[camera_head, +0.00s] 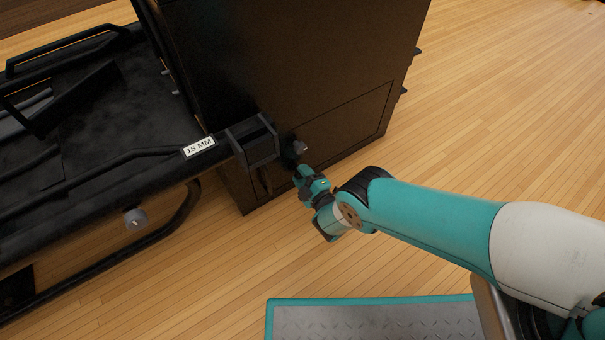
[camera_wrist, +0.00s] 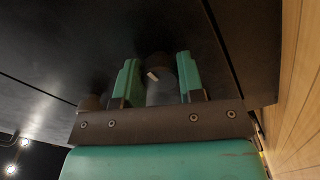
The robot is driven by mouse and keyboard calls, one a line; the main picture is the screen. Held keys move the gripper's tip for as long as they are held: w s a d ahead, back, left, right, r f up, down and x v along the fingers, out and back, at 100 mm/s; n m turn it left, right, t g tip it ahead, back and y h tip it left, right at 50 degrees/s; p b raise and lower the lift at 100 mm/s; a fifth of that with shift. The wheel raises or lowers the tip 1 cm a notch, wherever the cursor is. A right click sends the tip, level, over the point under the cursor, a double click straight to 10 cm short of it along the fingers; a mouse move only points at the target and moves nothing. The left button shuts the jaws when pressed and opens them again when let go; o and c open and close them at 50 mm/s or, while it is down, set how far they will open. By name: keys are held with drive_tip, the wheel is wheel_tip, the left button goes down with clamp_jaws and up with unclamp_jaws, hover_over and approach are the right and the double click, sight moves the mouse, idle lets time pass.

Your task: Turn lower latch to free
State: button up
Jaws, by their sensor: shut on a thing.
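The latch (camera_wrist: 160,86) is a grey rounded knob with a small white mark, on the dark cabinet face. In the wrist view it sits between the two teal fingers of my gripper (camera_wrist: 158,78), which is shut on it. In the head view my gripper (camera_head: 298,167) reaches the lower front of the black cabinet (camera_head: 290,60), near the outlined panel. A grey knob (camera_head: 301,148) shows just above the fingertips there. The fingers and wrist partly hide the held latch, and I cannot read its turned position.
A black rack (camera_head: 100,110) with rails and a "15 MM" label (camera_head: 199,147) joins the cabinet at left. A bracket (camera_head: 254,145) juts out close left of my gripper. Wooden floor (camera_head: 500,100) is clear to the right.

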idle(0.4)
drive_tip(key=o, duration=0.9)
